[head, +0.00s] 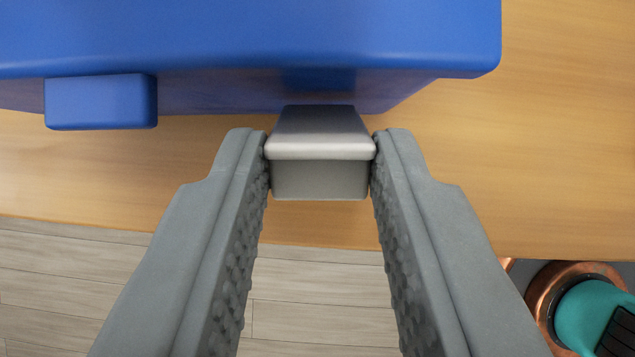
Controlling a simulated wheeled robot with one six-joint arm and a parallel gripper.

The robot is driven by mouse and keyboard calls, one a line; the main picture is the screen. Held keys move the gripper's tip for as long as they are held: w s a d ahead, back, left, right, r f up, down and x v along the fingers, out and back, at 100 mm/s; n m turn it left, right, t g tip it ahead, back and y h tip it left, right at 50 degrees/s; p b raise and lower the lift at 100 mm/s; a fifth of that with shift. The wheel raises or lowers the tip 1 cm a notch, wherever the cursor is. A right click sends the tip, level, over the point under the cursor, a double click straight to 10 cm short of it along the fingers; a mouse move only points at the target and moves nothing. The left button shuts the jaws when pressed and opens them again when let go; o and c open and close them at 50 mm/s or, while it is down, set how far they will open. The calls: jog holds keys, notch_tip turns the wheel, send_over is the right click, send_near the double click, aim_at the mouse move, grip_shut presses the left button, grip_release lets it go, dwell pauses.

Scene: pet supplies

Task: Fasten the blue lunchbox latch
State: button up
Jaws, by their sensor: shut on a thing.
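The blue lunchbox (250,35) fills the top of the view and stands on a wooden table. A grey metal latch (319,178) sticks out from its front face near the middle. My gripper (320,150) is shut on this latch, with one fingertip touching each side. The latch's upper end meets the lunchbox wall under the lid edge. Whether it is hooked there cannot be told. A blue block (101,101) juts from the same front face to the left. The rest of the lunchbox is out of view.
The wooden table (540,150) is bare to the right of the lunchbox, and its front edge runs below the fingertips. A pale plank floor (310,320) lies beyond that edge. A copper and teal object (590,310) is at the lower right.

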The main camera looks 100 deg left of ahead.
jog(key=shift+d+r+y, duration=0.15)
jog(key=shift+d+y, duration=0.15)
jog(key=shift+y, duration=0.3)
jog(key=o, duration=1)
jog(key=shift+r, duration=0.1)
jog(key=v, duration=1.7)
jog(key=shift+w, duration=0.35)
jog(key=shift+r, duration=0.15)
